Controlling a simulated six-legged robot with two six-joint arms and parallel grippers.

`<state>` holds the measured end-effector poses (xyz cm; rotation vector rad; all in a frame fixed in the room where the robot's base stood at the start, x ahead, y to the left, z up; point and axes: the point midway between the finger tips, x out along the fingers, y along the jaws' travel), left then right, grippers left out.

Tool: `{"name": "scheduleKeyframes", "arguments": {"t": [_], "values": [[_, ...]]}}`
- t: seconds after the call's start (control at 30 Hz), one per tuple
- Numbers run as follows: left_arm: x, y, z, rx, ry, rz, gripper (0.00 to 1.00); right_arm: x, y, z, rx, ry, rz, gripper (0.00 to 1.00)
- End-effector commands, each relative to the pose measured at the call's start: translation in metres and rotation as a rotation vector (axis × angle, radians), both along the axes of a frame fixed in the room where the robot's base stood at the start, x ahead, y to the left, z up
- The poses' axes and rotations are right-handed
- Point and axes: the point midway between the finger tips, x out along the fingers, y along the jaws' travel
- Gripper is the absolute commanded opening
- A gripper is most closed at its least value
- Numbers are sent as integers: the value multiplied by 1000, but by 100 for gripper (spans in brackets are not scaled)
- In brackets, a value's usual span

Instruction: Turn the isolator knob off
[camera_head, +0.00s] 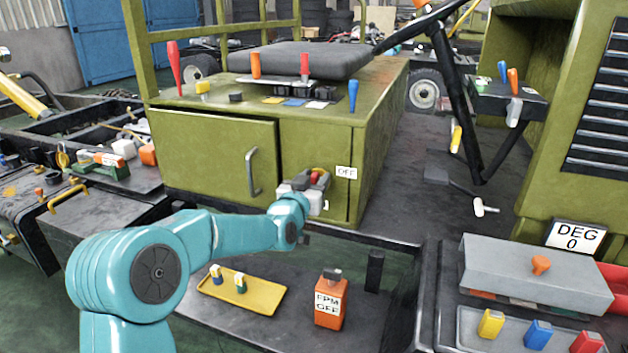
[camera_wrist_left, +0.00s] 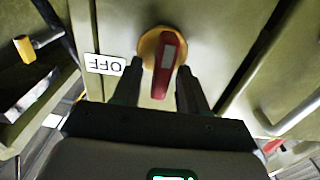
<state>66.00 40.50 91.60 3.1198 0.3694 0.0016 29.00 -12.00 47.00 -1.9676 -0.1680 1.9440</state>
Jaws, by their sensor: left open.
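The isolator knob (camera_head: 316,176) is a red handle on a yellow round base, on the front of the green cabinet beside a white OFF label (camera_head: 346,172). In the left wrist view the knob (camera_wrist_left: 167,62) shows between the fingers, its handle reaching toward the gripper, with the OFF label (camera_wrist_left: 105,64) to its left, upside down. My left gripper (camera_head: 317,184) is at the knob in the head view, partly covering it. In the wrist view the left gripper (camera_wrist_left: 160,82) is open, one finger on each side of the red handle; contact cannot be told. My right gripper is not in view.
The green cabinet (camera_head: 215,160) has a door handle (camera_head: 254,171) left of the knob. Several coloured levers stand on its top. Below, a yellow tray (camera_head: 242,293) and an orange box (camera_head: 331,303) sit on a dark shelf.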

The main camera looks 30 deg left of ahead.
Motion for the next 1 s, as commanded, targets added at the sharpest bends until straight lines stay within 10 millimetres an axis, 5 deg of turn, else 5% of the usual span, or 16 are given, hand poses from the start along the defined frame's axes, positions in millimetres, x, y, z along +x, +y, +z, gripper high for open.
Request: {"name": "scheduleKeyframes", "arguments": {"t": [0.2,0.33,0.37,0.67,1.0], "values": [[0,0,0,0,1,0,43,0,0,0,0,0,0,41],[0,0,0,0,1,0,4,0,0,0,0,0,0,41],[0,0,0,0,1,0,0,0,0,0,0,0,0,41],[0,0,-2,-20,-4,0,0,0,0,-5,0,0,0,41],[-1,3,-7,-206,-50,0,0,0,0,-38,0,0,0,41]]}}
